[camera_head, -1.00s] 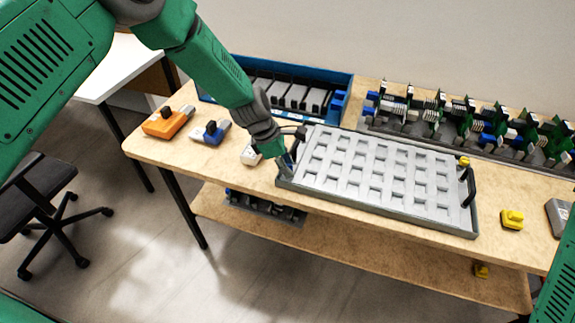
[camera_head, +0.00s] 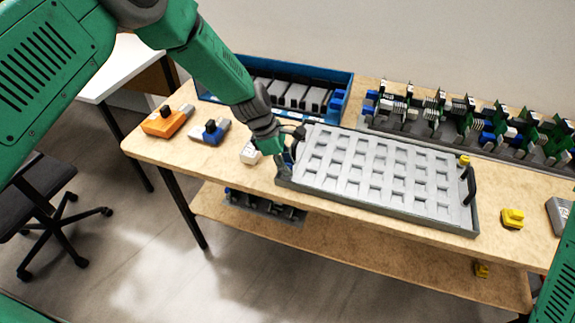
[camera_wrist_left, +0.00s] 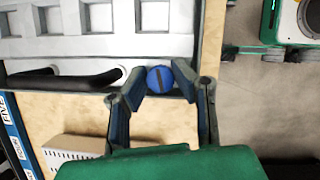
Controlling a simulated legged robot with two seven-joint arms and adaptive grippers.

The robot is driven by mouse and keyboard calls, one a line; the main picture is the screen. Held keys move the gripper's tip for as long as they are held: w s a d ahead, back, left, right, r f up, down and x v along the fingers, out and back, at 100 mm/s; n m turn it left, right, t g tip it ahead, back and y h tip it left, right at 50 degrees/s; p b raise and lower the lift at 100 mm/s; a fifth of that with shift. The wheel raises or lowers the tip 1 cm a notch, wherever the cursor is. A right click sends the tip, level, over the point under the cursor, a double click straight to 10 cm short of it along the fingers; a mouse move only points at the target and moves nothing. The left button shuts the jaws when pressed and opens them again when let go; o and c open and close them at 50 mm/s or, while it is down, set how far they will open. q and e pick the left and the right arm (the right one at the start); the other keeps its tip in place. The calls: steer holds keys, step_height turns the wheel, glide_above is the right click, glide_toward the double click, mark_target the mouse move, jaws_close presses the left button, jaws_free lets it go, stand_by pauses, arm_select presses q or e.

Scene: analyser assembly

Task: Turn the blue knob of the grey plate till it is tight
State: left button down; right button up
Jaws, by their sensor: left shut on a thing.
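The grey plate (camera_head: 385,172) lies on the wooden table, with rows of square recesses and a black handle at each end. Its blue knob (camera_wrist_left: 160,79) shows in the left wrist view at the plate's edge beside a black handle, with a dark slot across its top. My left gripper (camera_wrist_left: 159,81) has its two fingers on either side of the knob, shut on it. In the head view the left gripper (camera_head: 285,168) is at the plate's left end and largely hides the knob. A yellow knob (camera_head: 463,160) sits at the plate's far right corner. My right gripper is not in view.
Orange (camera_head: 166,121) and blue-grey (camera_head: 209,131) blocks and a white box (camera_head: 250,153) stand left of the plate. A blue crate (camera_head: 345,84) and a rack of green boards (camera_head: 470,125) stand behind. A yellow piece (camera_head: 512,218) lies to the right.

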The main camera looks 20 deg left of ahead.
arm_select(q)
steer(key=m+b, duration=0.1)
steer(key=m, duration=0.1)
steer(key=m+g, duration=0.1)
steer(key=m, duration=0.1)
steer(key=shift+w+g+b, duration=0.2)
steer(key=shift+g+b, duration=0.1)
steer(key=shift+b, duration=0.05)
steer(key=m+b, duration=0.1)
steer(key=m, duration=0.1)
steer(key=m+g, duration=0.1)
steer(key=m, duration=0.1)
steer(key=shift+m+g+y+b, duration=0.3)
steer(key=shift+y+b, duration=0.05)
steer(key=shift+y, duration=0.05)
steer(key=shift+r, duration=0.1)
steer(key=c, duration=1.6)
jaws_free()
steer(key=shift+w+a+r, duration=0.1)
steer(key=shift+r, duration=0.05)
steer(key=v, duration=1.1)
steer(key=shift+w+r, duration=0.2)
